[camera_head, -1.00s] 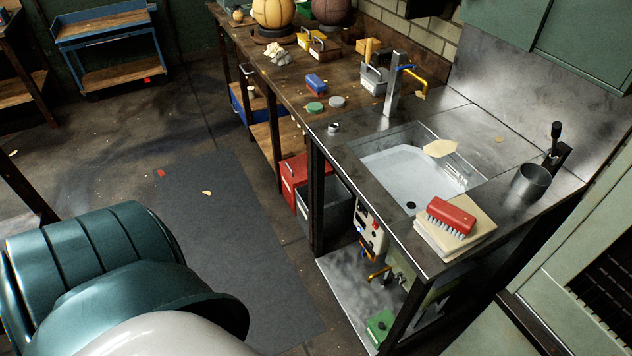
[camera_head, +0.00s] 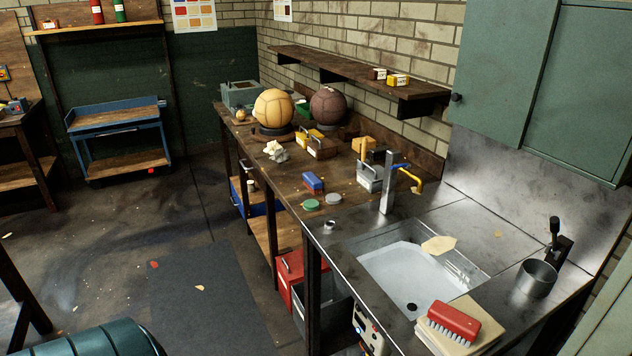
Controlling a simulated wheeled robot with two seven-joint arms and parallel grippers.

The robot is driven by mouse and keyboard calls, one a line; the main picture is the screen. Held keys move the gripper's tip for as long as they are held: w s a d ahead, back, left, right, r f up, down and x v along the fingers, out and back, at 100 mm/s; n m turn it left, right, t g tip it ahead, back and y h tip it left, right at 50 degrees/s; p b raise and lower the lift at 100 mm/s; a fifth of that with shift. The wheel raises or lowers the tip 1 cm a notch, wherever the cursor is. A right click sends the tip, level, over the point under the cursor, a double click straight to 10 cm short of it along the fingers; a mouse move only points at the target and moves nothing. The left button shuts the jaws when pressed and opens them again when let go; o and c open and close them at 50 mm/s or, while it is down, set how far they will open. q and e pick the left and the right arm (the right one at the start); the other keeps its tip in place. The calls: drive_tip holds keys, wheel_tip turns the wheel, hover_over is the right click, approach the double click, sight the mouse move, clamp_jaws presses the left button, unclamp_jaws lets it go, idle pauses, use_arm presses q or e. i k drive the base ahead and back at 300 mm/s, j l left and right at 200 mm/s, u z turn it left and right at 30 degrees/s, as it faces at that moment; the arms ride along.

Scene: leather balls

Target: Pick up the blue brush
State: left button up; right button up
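A small blue block-like thing (camera_head: 313,183), which looks like the blue brush, lies on the wooden workbench (camera_head: 300,201) in the head view. It is too small to make out bristles. It lies behind a green round tin (camera_head: 311,205) and a grey round tin (camera_head: 333,199), left of a grey caddy (camera_head: 370,178). A red brush (camera_head: 454,321) with pale bristles lies on cream pads at the front right, by the sink. Neither of my grippers is in view.
A metal sink (camera_head: 405,278) with an upright faucet (camera_head: 391,184) stands nearer than the wooden bench. Two balls, tan (camera_head: 273,108) and brown (camera_head: 328,105), sit at the bench's far end. A shelf (camera_head: 350,73) hangs above. The floor to the left is mostly open.

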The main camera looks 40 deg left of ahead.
sight(313, 183)
drive_tip(key=i, duration=0.4)
drive_tip(key=u, duration=1.55)
